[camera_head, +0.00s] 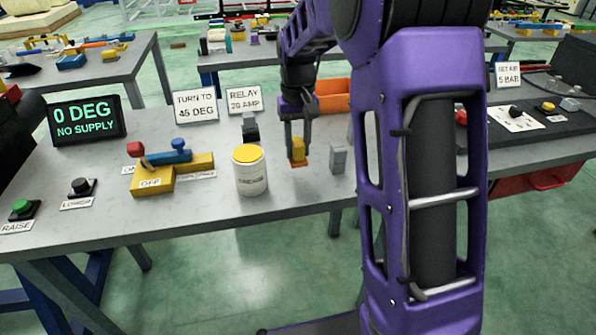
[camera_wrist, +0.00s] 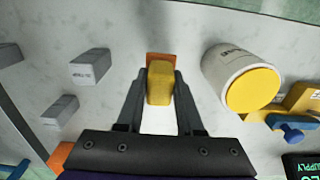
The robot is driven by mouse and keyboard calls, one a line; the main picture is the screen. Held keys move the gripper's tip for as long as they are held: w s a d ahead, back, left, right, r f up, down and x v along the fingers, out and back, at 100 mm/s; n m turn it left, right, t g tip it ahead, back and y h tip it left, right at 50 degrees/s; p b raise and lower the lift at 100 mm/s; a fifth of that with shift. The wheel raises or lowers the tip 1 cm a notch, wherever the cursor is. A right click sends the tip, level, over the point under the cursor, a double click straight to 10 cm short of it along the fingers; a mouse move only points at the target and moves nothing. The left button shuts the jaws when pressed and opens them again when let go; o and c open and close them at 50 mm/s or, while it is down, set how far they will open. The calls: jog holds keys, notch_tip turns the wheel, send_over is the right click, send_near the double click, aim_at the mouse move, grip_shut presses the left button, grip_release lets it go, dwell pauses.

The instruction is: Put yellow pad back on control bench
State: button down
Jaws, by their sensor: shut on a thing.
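My gripper (camera_head: 297,138) is shut on the yellow pad (camera_head: 298,150), a small block with an orange base. In the wrist view the yellow pad (camera_wrist: 160,83) sits between the two fingers of my gripper (camera_wrist: 160,95), with its orange part toward the bench. The control bench (camera_head: 100,215) is a grey table under it. The pad is upright and low at the bench top; I cannot tell whether its base touches the surface.
A white canister with a yellow lid (camera_head: 250,170) stands just left of the pad. A grey block (camera_head: 338,158) stands just right. A yellow valve unit (camera_head: 172,172) and a display (camera_head: 87,120) are farther left. An orange bin (camera_head: 333,95) lies behind.

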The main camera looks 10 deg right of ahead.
aim_at(298, 165)
jog(key=shift+f+b, duration=0.35)
jog(key=shift+f, duration=2.45)
jog(key=shift+f, duration=0.1)
jog(key=shift+f, duration=0.15)
jog(key=c, duration=0.5)
grip_release()
jog(key=shift+c, duration=0.2)
notch_tip(298, 165, up, 12)
jog(key=shift+r+p, duration=0.25)
jog(key=shift+p, duration=0.65)
